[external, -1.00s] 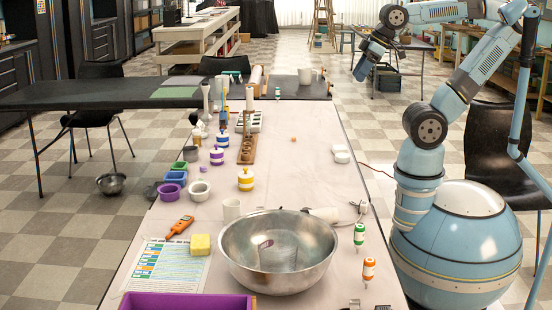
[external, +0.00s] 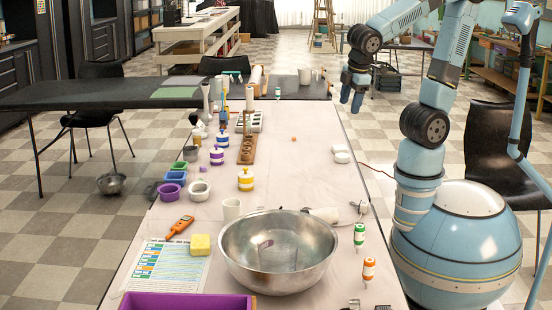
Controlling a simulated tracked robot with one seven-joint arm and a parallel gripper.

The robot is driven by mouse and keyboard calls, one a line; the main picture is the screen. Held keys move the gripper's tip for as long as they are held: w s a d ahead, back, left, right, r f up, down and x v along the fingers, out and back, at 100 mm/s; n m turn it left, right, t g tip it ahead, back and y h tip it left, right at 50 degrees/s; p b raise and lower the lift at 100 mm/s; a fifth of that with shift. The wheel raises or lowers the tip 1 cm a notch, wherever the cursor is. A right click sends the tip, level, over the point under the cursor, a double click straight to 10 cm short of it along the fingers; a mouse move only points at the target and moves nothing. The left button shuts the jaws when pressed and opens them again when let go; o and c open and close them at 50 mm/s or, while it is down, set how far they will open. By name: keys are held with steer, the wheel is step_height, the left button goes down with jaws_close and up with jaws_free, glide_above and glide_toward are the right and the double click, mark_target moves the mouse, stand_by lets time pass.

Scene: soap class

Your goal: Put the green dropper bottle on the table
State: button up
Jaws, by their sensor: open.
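A small white dropper bottle with a green band (external: 359,237) stands upright at the right side of the long table (external: 310,175), just right of the big metal bowl. My gripper (external: 351,102) is open, points down and looks empty. In the picture it hangs over the right edge of the table, far above and behind the green dropper bottle. A similar bottle with an orange band (external: 369,271) stands nearer the camera. A tiny white and green item (external: 278,93) is on the far dark mat, too small to identify.
The large metal bowl (external: 320,272) fills the near middle. A yellow sponge (external: 200,244), a purple tray (external: 190,303) and several small pots and jars occupy the left side. White pieces (external: 341,153) lie at the right edge. The table's middle is mostly clear.

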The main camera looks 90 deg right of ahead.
mark_target(351, 254)
steer(key=a+f+n+t+h, duration=0.6)
steer(key=a+f+n+h, duration=0.2)
steer(key=a+f+n, duration=0.7)
steer(key=s+a+f+n+t+y, duration=0.5)
steer(key=s+a+f+n+y, duration=0.15)
steer(key=a+n, duration=0.2)
steer(key=s+a+f+n+t+y, duration=0.5)
steer(key=a+f+n+y, duration=0.1)
steer(key=a+f+n, duration=0.25)
steer(key=shift+h, duration=0.25)
steer(key=w, duration=0.8)
steer(key=shift+w+a+r, duration=0.15)
steer(key=shift+a+r, duration=0.05)
steer(key=shift+r, duration=0.2)
steer(key=shift+w+a+r, duration=0.1)
steer(key=shift+w+a, duration=0.05)
steer(key=shift+w, duration=0.75)
steer(key=shift+w+a+r, duration=0.1)
steer(key=shift+w+a, duration=0.1)
steer(key=shift+w, duration=0.65)
steer(key=shift+w+a+r, duration=0.1)
steer(key=shift+w+a, duration=0.05)
steer(key=shift+w, duration=0.75)
steer(key=shift+c, duration=0.2)
